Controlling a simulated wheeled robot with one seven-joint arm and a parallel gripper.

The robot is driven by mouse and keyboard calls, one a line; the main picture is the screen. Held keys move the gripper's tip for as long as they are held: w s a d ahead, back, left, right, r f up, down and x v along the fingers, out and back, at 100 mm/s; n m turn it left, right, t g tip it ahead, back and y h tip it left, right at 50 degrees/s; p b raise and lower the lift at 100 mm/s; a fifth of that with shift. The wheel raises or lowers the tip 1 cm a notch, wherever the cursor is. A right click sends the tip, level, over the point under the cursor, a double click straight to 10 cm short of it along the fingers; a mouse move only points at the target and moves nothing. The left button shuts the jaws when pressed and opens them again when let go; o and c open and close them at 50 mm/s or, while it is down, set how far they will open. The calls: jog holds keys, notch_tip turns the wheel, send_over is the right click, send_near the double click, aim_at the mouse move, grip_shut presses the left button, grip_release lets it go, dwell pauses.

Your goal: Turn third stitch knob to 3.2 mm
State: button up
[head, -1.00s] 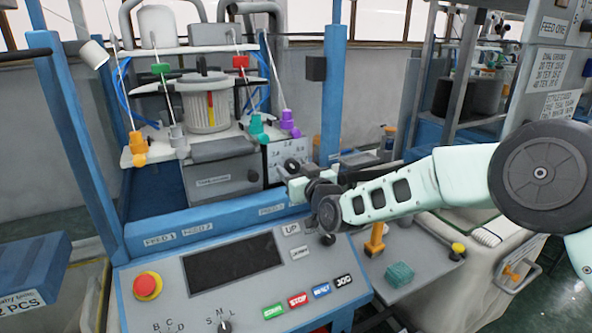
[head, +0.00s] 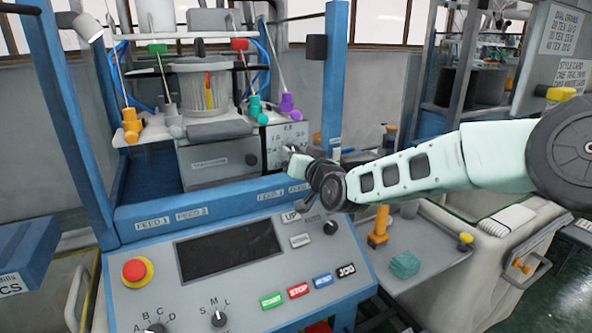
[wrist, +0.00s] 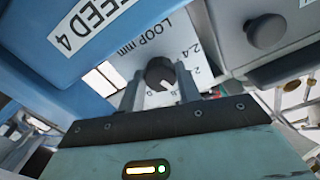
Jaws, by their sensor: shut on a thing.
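A black stitch knob (wrist: 159,70) sits on a white dial plate (wrist: 172,42) printed "LOOP mm", with 2.4 legible among its numbers. My gripper (wrist: 161,78) is shut on this knob, one finger on each side, in the wrist view. The knob's pointer and the number it faces cannot be made out. In the head view the dial plate (head: 291,132) stands at the right end of the grey box, and my gripper (head: 293,160) reaches it from the right and hides the knob.
Another black knob (wrist: 268,31) on the grey box (head: 215,165) is close beside my gripper. The blue rail (head: 215,202) with FEED labels runs just below. The control panel (head: 215,285) with its red button (head: 134,270) lies in front.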

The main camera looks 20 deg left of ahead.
jog(key=m+b, duration=0.3)
jog(key=b, duration=0.1)
jog(key=m+b, duration=0.2)
jog(key=b, duration=0.1)
jog(key=shift+f+m, duration=0.3)
jog(key=m+b, duration=0.4)
jog(key=shift+b, duration=0.3)
jog(key=m+b, duration=0.4)
jog(key=m, duration=0.1)
jog(key=shift+r+m, duration=0.15)
jog(key=shift+m, duration=0.25)
jog(key=m+b, duration=0.2)
jog(key=m, duration=0.2)
jog(key=shift+r+b, duration=0.1)
jog(key=shift+b, duration=0.2)
jog(key=shift+m, duration=0.3)
jog(key=o, duration=1)
jog(key=shift+c, duration=0.2)
jog(key=shift+r, duration=0.1)
